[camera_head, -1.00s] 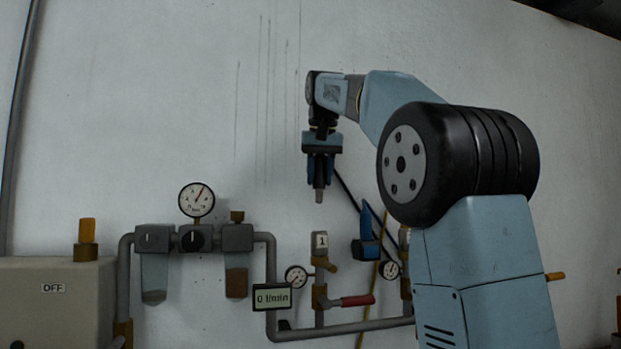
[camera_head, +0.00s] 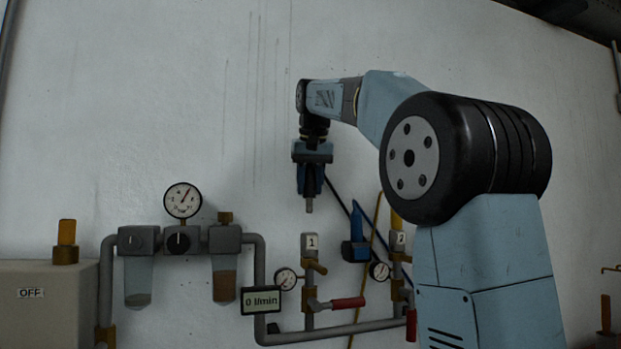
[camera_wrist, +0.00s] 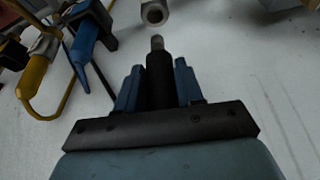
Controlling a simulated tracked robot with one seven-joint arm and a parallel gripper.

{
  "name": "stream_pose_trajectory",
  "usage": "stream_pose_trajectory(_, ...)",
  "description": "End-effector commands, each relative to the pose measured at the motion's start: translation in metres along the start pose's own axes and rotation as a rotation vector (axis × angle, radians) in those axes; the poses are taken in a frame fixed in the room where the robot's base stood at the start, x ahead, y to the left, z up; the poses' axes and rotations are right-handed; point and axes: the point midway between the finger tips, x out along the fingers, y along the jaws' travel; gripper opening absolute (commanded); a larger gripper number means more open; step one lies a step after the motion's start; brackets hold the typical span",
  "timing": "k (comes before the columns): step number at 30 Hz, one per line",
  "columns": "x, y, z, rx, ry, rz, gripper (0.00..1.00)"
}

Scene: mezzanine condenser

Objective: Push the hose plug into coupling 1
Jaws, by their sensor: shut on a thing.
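My gripper (camera_head: 309,182) points down in the head view, shut on the hose plug (camera_head: 309,205), whose grey metal tip sticks out below the fingers. Coupling 1 (camera_head: 310,247), a grey upright fitting with a label "1", stands just below the plug tip, with a visible gap between them. In the wrist view the plug (camera_wrist: 158,65) is a dark body with a grey tip between my blue fingers. The round open mouth of coupling 1 (camera_wrist: 155,13) is beyond the tip, apart from it and almost in line. The black hose (camera_head: 340,197) runs off to the right behind the gripper.
A red-handled valve (camera_head: 347,303) and a small gauge (camera_head: 287,279) sit below coupling 1. A second coupling (camera_head: 397,242) and a blue holder (camera_head: 356,245) are to the right. A "0 l/min" display (camera_head: 261,300) and filter bowls (camera_head: 224,280) are left. The wall above is clear.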

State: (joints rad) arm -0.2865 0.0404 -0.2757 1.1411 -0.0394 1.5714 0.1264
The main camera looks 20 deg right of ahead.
Motion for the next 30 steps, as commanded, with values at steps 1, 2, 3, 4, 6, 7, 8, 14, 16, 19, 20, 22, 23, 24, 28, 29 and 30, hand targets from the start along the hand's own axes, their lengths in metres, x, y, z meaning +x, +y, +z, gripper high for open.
stream_pose_trajectory(1, 0.004, 0.000, 0.002, 0.000, -0.001, 0.000, 0.03)
stream_pose_trajectory(2, 0.006, 0.000, 0.003, -0.001, -0.001, 0.000, 0.03)
stream_pose_trajectory(3, 0.009, 0.000, 0.004, 0.000, -0.002, 0.000, 0.03)
stream_pose_trajectory(4, 0.012, 0.000, 0.005, 0.000, -0.002, 0.000, 0.03)
stream_pose_trajectory(6, 0.016, 0.000, 0.007, 0.000, -0.001, 0.000, 0.03)
stream_pose_trajectory(7, 0.018, 0.001, 0.008, 0.001, -0.001, 0.000, 0.03)
stream_pose_trajectory(8, 0.020, 0.001, 0.009, 0.001, -0.001, 0.000, 0.03)
stream_pose_trajectory(14, 0.029, 0.002, 0.012, 0.002, -0.001, 0.001, 0.03)
stream_pose_trajectory(16, 0.031, 0.002, 0.013, 0.002, 0.000, 0.001, 0.03)
stream_pose_trajectory(19, 0.033, 0.003, 0.013, 0.003, 0.000, 0.002, 0.03)
stream_pose_trajectory(20, 0.033, 0.003, 0.013, 0.003, 0.000, 0.002, 0.03)
stream_pose_trajectory(22, 0.033, 0.002, 0.013, 0.003, 0.000, 0.002, 0.03)
stream_pose_trajectory(23, 0.033, 0.003, 0.013, 0.003, 0.000, 0.002, 0.03)
stream_pose_trajectory(24, 0.033, 0.002, 0.013, 0.003, 0.000, 0.002, 0.03)
stream_pose_trajectory(28, 0.033, 0.002, 0.013, 0.003, 0.000, 0.002, 0.03)
stream_pose_trajectory(29, 0.033, 0.002, 0.013, 0.003, 0.000, 0.002, 0.03)
stream_pose_trajectory(30, 0.033, 0.002, 0.013, 0.003, 0.000, 0.002, 0.03)
